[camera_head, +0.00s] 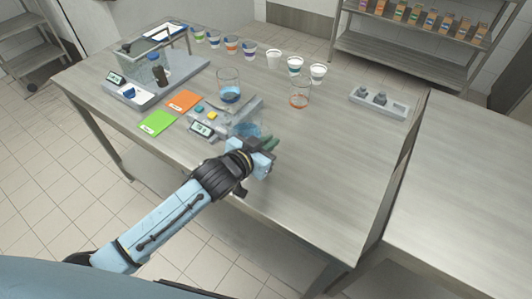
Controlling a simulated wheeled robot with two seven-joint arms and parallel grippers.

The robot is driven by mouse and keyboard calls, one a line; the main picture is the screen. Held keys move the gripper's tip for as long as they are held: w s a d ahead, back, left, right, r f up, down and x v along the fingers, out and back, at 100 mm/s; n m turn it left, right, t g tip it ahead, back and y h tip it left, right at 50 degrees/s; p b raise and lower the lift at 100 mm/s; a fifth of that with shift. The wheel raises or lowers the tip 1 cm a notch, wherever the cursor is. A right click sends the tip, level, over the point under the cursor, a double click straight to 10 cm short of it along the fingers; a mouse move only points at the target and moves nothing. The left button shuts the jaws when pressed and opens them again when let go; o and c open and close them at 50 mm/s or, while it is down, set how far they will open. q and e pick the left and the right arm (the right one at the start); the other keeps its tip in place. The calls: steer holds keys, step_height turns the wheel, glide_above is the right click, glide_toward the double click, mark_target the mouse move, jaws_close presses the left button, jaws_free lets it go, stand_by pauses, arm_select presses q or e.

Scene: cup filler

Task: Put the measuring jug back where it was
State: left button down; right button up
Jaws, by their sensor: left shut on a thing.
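My left gripper (266,147) reaches in over the front of the table (310,190). It is shut on a clear vessel with blue liquid, which looks like the measuring jug (246,129). The arm and fingers partly hide the jug, and it is at the front right of a scale (203,129) with a small display. I cannot tell whether the jug touches the table. A clear beaker with blue liquid (229,92) stands behind, by the scale. My right gripper is not in view.
A clear beaker with orange marking or liquid (300,97) stands to the right. Several cups (274,59) line the back edge. An orange card (184,101), a green card (157,122) and a glass-sided balance (158,75) are left. A grey weight block (379,101) is right. The front right is clear.

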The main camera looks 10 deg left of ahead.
arm_select(q)
steer(key=shift+f+b, duration=0.3)
steer(key=shift+f, duration=1.6)
steer(key=c, duration=2)
jaws_free()
steer(key=shift+f, duration=0.25)
steer(key=o, duration=0.5)
steer(key=shift+r, duration=0.1)
steer(key=shift+s+r, duration=0.15)
steer(key=p+v, duration=0.1)
steer(key=v, duration=1)
steer(key=shift+s+a+r, duration=0.15)
steer(key=shift+s, duration=0.15)
